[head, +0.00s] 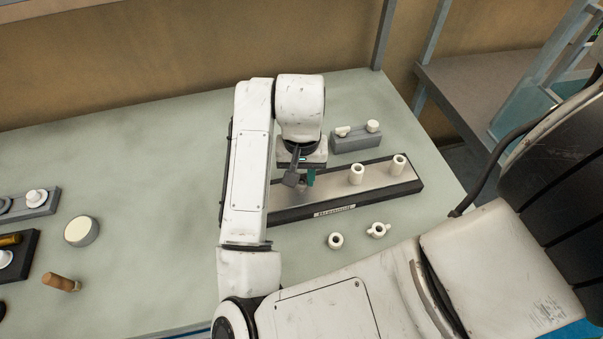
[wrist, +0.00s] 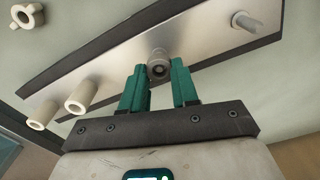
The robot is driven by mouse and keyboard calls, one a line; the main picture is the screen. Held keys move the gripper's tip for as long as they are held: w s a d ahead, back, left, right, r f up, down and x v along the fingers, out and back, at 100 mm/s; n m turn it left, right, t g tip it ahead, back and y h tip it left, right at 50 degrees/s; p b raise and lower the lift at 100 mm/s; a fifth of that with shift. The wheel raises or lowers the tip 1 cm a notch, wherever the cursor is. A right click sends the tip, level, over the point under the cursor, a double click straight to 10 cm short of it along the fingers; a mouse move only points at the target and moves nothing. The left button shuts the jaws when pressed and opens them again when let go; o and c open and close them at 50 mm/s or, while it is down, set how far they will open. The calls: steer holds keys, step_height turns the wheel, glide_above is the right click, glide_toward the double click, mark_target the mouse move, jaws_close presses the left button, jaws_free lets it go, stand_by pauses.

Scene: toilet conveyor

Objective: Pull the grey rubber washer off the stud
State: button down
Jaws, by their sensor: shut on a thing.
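The grey rubber washer (wrist: 157,69) shows in the wrist view as a grey ring between the teal fingertips of my gripper (wrist: 159,70). My gripper is shut on it, over the metal plate. A stud's round end shows inside the ring; how far along the stud the washer sits I cannot tell. Another pale stud (wrist: 247,22) stands on the plate at the upper right of the wrist view. In the head view my gripper (head: 302,178) is over the left part of the dark-edged plate (head: 335,201), and my arm hides the washer and stud.
Two cream sleeves (head: 357,175) (head: 398,165) stand on the plate's right part. A cream ring (head: 336,241) and a winged nut (head: 378,230) lie in front. A grey block (head: 356,141) stands behind. A round tin (head: 81,231) and wooden handle (head: 61,282) are left. Bench between is clear.

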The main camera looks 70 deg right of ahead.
steer(key=shift+r+p, duration=1.75)
steer(key=shift+r, duration=0.25)
